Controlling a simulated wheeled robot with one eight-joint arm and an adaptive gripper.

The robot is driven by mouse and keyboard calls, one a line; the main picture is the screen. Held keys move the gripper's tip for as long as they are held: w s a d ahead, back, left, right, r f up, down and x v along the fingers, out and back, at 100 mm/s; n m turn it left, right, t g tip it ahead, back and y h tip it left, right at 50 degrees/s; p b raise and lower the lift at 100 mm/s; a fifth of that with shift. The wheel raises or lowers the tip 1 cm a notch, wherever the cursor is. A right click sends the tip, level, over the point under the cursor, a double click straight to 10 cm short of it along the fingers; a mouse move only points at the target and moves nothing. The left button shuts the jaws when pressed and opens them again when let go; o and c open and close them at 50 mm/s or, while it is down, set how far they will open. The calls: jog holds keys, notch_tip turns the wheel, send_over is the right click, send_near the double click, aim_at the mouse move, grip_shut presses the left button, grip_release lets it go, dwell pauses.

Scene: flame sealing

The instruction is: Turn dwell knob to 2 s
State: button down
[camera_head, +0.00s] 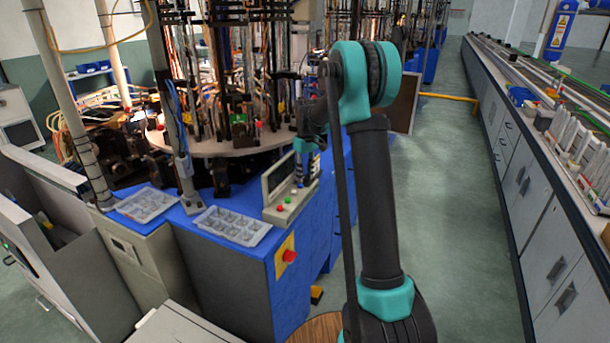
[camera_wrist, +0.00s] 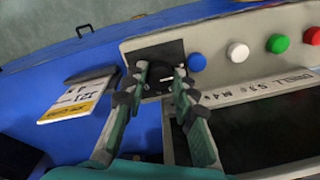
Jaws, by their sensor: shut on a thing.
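The dwell knob (camera_wrist: 160,70) is a dark knob on a black square plate at the left end of the grey control panel (camera_wrist: 223,72) in the wrist view. My gripper (camera_wrist: 160,74) has one finger on each side of the knob and is shut on it. The fingers and the dark plate hide most of the knob, and its pointer setting cannot be read. In the head view, my gripper (camera_head: 302,178) reaches down to the control box (camera_head: 272,212) at the blue bench's corner; the knob is hidden there.
Blue (camera_wrist: 197,62), white (camera_wrist: 237,52), green (camera_wrist: 278,43) and red (camera_wrist: 313,36) buttons line the panel beside the knob. A dark screen (camera_wrist: 265,130) lies below. A printed card (camera_wrist: 78,97) lies left. Clear trays (camera_head: 232,226) and a red emergency button (camera_head: 290,256) are nearby.

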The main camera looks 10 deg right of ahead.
aim_at(306, 176)
jog(key=c, duration=1.2)
grip_release()
notch_tip(306, 176, up, 12)
jog(key=shift+d, duration=0.15)
jog(key=s+d+f+m+t, duration=0.1)
jog(key=s+f, duration=0.4)
jog(key=s, duration=0.7)
jog(key=s+d+f+m+t, duration=0.2)
jog(key=s+f, duration=0.4)
jog(key=s, duration=0.7)
jog(key=s+d+f+m+t, duration=0.1)
jog(key=s+f+m, duration=0.2)
jog(key=s, duration=1)
notch_tip(306, 176, down, 3)
jog(key=shift+d, duration=0.4)
